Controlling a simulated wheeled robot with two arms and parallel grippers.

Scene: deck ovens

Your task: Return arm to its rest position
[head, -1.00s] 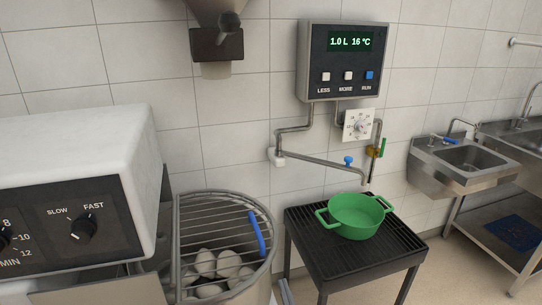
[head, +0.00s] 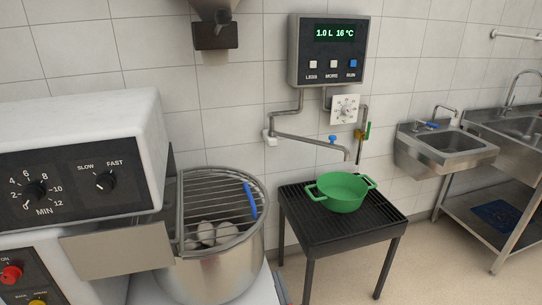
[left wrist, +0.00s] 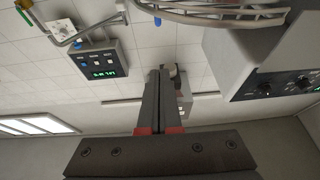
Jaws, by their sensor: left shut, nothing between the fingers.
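My left gripper (left wrist: 160,75) shows in the left wrist view, its two dark fingers together with nothing between them. The wrist picture is upside down, and the fingers point towards the tiled wall, with free air around them. The control panel (left wrist: 100,66) appears left of the fingers and the mixer head (left wrist: 275,55) to their right. I cannot make out either gripper in the head view. My right gripper is in neither view.
In the head view, the mixer (head: 80,150) stands at left, its guarded bowl (head: 215,270) holding pale lumps. A green pot (head: 342,194) sits on a black slatted stand (head: 315,235) under the tap (head: 310,141). Sinks (head: 447,148) stand at right. Floor shows at lower right.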

